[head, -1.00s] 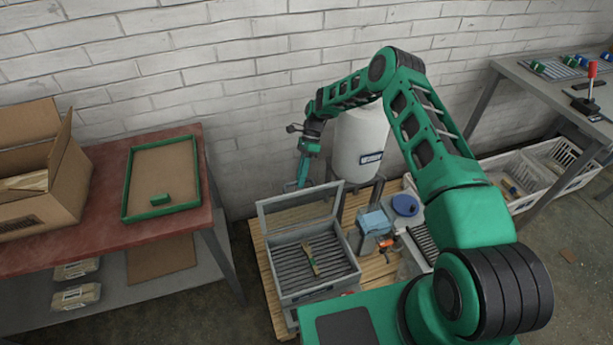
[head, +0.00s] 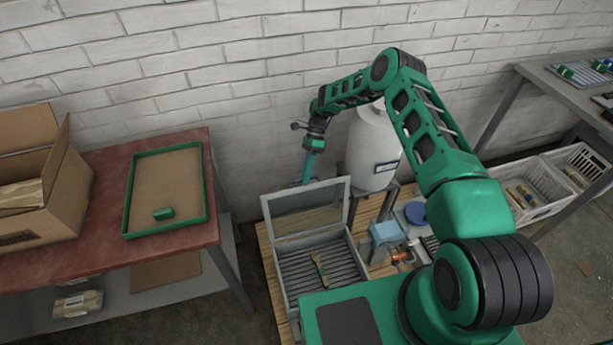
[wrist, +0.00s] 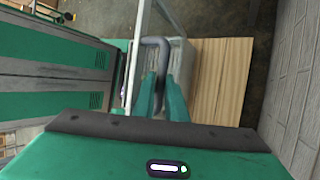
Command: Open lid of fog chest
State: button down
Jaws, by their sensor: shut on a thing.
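The fog chest (head: 288,286) is a grey box on a wooden pallet, with a dark slatted floor inside. Its framed, see-through lid (head: 346,200) is raised and stands up at the rear side of the chest. A wooden spoon (head: 319,268) with a green mark lies on the slats. My gripper (head: 308,172) is behind the lid's top edge, pointing down. In the wrist view my gripper (wrist: 164,95) has its teal fingers shut on a bent grey handle (wrist: 157,43) beside the lid's frame. The fingertips are partly hidden behind the lid in the head view.
A white drum (head: 372,150) stands close right of my gripper. Blue and orange tools (head: 386,236) sit right of the chest. A red-topped table (head: 90,225) with a green-rimmed tray (head: 206,195) and an open carton is at left. The brick wall is close behind.

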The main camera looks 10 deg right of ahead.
jog(key=shift+s+a, duration=0.15)
jog(key=shift+a, duration=0.15)
jog(key=c, duration=1.8)
grip_release()
jog(key=shift+d, duration=0.2)
jog(key=shift+d, duration=0.1)
jog(key=shift+r, duration=0.2)
jog(key=s+a+r, duration=0.6)
jog(key=a+r, duration=0.3)
jog(key=r, duration=0.1)
jog(key=shift+s+a+r, duration=0.3)
